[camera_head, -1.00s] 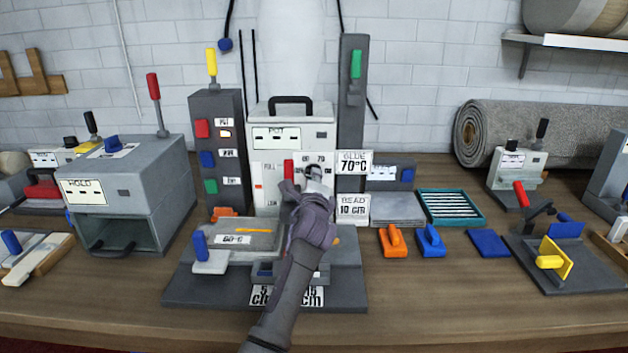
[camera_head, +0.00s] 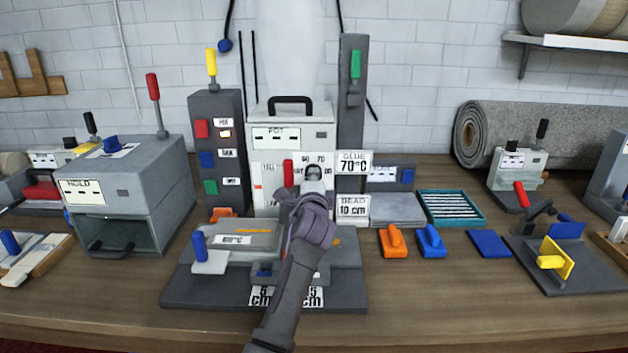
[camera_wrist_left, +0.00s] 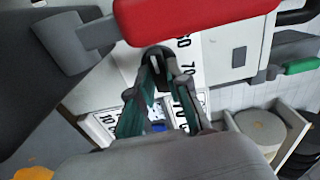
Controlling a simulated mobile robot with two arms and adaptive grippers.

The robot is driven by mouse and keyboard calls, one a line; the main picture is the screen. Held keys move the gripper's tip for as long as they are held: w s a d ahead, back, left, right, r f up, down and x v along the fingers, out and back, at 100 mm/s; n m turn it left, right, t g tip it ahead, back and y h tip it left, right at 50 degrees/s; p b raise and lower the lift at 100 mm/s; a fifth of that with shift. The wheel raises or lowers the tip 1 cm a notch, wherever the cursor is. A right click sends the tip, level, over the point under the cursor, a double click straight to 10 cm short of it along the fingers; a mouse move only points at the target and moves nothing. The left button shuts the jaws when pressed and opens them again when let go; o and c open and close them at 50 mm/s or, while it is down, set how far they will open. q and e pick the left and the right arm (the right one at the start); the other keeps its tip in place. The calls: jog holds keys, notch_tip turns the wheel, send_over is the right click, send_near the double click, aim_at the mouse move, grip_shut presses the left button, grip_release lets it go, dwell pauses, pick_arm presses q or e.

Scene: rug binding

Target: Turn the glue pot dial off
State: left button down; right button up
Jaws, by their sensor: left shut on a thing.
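The glue pot (camera_head: 291,141) is a white box with a black handle, labelled POT, at the back of the grey base. My left gripper (camera_head: 313,173) is at the lower right of its front face, covering the dial in the head view. In the left wrist view, the gripper's fingers (camera_wrist_left: 157,66) are shut on the dark dial (camera_wrist_left: 157,53), beside a scale with printed numbers, 70 among them. The dial's exact pointing is hard to read. A red lever handle (camera_head: 288,173) is just left of the gripper and also crosses the top of the left wrist view (camera_wrist_left: 195,18). My right gripper is not in view.
A grey column with coloured buttons (camera_head: 217,145) stands left of the pot. A tall post with a green handle (camera_head: 353,110) and a sign reading GLUE 70°C (camera_head: 354,162) stand close on the right. Orange (camera_head: 393,241) and blue (camera_head: 430,240) handled blocks lie further right.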

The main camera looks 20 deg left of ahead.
pick_arm(q)
jog(key=shift+f, duration=0.1)
jog(key=c, duration=1.1)
grip_release()
jog(key=v, duration=1.2)
